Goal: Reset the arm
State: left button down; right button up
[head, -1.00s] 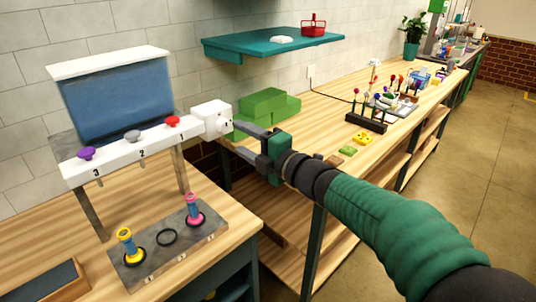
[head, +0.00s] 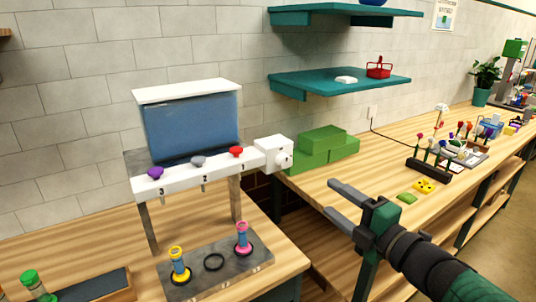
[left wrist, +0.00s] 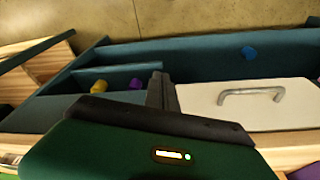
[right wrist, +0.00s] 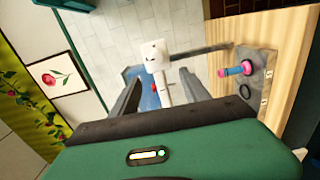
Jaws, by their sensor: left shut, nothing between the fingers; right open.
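My right gripper (head: 332,198) is open and empty in the head view, above the gap at the left end of the long wooden bench. It is apart from the white box (head: 273,152) on the right end of the dispenser (head: 190,177). In the right wrist view the white box (right wrist: 155,56) shows beyond the open fingers (right wrist: 161,72). My left gripper (left wrist: 160,88) is shut and empty in the left wrist view, over a teal-sided unit; it is out of the head view.
A grey plate (head: 212,281) holds a yellow and a pink cylinder beside an empty ring (head: 214,262). Green blocks (head: 322,145) sit at the long bench's near end. Teal shelves (head: 340,84) hang above. The left wrist view shows a white panel with a handle (left wrist: 250,94).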

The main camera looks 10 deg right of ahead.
notch_tip(320, 180, down, 14)
jog(key=d+m+g+h+p, duration=0.2)
jog(key=m+g+h+p, duration=0.35)
jog(key=m, duration=0.75)
jog(key=s+a+f+m+g+p, duration=0.1)
jog(key=s+a+f+m+g, duration=0.2)
jog(key=s+f, duration=0.4)
jog(key=s+a+f+m+g+p, duration=0.1)
jog(key=s+a+f+m+g, duration=0.3)
jog(key=s, duration=0.5)
notch_tip(320, 180, down, 3)
jog(key=shift+s+a+r+m+g, duration=0.15)
jog(key=shift+a+m+g, duration=0.05)
jog(key=shift+m+g, duration=0.65)
